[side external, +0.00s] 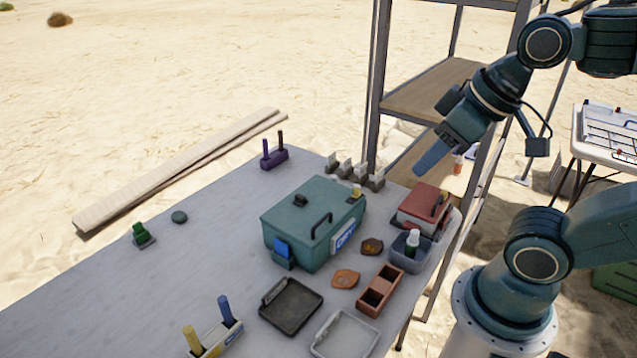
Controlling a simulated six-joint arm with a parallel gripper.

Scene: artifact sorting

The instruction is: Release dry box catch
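The dry box seems to be the teal lidded box (285,222) in the middle of the table. Its lid looks closed, with a black handle (321,225) and a small black knob (299,200) on top. A bright blue catch (283,251) sits on its lower left side, against the wall. A pale label with blue lettering (343,237) is on another side. My gripper (425,165) hangs in the air to the upper right of the box, well apart from the catch. Its fingers overlap from this side, so their opening is hidden. I see nothing held.
A red box (424,205) and a grey bin with a bottle (397,258) stand right of the dry box. A brown divided tray (371,308), black tray (291,324) and pale tray (321,346) lie in front. A metal shelf (377,70) stands behind. The table's left is mostly clear.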

